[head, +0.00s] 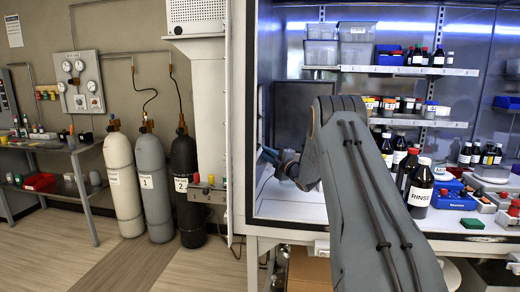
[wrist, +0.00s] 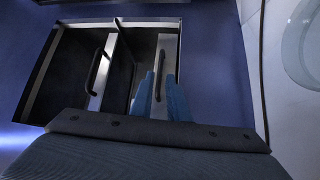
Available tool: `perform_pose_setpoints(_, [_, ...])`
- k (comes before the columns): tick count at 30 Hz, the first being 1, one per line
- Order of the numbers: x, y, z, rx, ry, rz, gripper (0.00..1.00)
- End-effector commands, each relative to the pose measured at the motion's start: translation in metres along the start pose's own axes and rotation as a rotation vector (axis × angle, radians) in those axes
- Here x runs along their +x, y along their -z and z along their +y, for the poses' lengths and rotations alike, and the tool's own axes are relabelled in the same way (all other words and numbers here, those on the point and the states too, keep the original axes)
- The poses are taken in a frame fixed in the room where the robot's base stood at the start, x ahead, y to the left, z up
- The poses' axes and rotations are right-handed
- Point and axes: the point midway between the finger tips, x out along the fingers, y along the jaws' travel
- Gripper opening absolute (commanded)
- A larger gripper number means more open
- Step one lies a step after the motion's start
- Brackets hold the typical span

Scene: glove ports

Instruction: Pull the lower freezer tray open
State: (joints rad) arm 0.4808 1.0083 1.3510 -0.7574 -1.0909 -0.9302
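The freezer (head: 300,103) is a dark box at the back left inside the glove box in the head view. The wrist view is turned on its side and shows two dark tray fronts side by side in a metal frame. The right one (wrist: 144,62), nearer the white work surface, looks to be the lower tray and has a dark bar handle (wrist: 159,68). The other tray (wrist: 72,65) has a similar handle (wrist: 96,72). My gripper (wrist: 160,98) is open, its blue fingers on either side of the lower handle's near end. Contact cannot be told. My gripper (head: 268,155) is small in the head view.
A white work surface (wrist: 262,90) lies beside the freezer. In the head view, a large RINSE bottle (head: 419,187) and other bottles stand right of my arm. Shelves (head: 410,71) with bins and jars are above. The glove box's left frame (head: 243,120) stands close by.

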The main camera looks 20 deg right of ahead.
Motion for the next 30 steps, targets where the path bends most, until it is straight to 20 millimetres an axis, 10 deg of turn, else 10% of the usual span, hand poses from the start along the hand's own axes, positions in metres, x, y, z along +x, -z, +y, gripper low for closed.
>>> perform_pose_setpoints(10, [0.040, 0.001, 0.000, 0.000, 0.000, 0.001, 0.15])
perform_pose_setpoints(30, [0.045, 0.003, -0.001, 0.001, 0.001, 0.002, 0.00])
